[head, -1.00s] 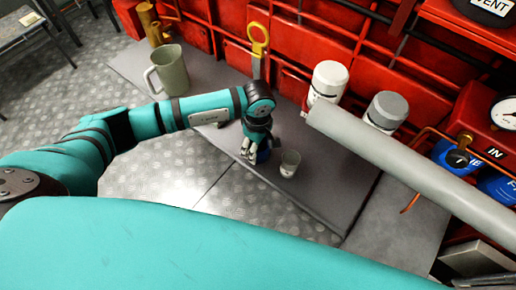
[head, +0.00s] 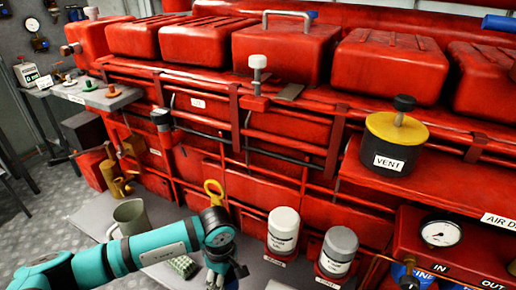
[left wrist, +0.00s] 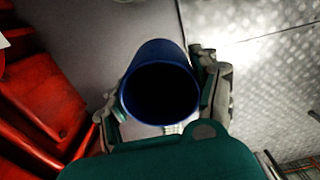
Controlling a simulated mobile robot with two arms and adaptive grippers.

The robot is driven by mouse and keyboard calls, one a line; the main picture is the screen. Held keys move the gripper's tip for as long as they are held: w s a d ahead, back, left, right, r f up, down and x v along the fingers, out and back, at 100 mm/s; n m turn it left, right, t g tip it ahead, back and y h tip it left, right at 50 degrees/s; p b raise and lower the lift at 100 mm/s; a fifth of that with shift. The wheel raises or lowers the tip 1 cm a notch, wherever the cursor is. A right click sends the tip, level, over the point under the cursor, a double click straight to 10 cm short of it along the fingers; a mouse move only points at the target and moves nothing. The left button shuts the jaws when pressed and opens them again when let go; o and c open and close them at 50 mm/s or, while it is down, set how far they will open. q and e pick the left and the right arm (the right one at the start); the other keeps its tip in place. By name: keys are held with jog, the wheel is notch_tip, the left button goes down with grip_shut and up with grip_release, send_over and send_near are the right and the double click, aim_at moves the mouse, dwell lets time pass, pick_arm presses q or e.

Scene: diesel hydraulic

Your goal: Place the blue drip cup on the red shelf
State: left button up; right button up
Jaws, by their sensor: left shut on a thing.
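The blue drip cup (left wrist: 158,50) is between the fingers of my left gripper (left wrist: 162,95) in the left wrist view, its dark opening facing the camera. The gripper is shut on it. In the head view my left gripper (head: 226,273) is at the bottom edge, low over the grey bench, and the cup is mostly hidden or cut off there. A red shelf (head: 455,172) runs along the right, above and to the right of the gripper. My right gripper is not in view.
A yellow-topped VENT pot (head: 393,143) stands on the red shelf. A white-capped canister (head: 283,230) and a grey-capped one (head: 338,250) stand right of my left gripper. A greenish jug (head: 130,217) and a yellow-handled tool (head: 214,190) are to the left.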

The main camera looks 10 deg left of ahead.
pick_arm(q)
jog(key=s+a+r+m, duration=0.2)
jog(key=s+r+m, duration=0.2)
jog(key=r+m, duration=0.3)
jog(key=s+a+r+m, duration=0.3)
jog(key=s+r+m, duration=0.1)
jog(key=r+m, duration=0.3)
notch_tip(320, 180, up, 2)
jog(key=shift+a+r, duration=0.1)
jog(key=shift+a, duration=0.25)
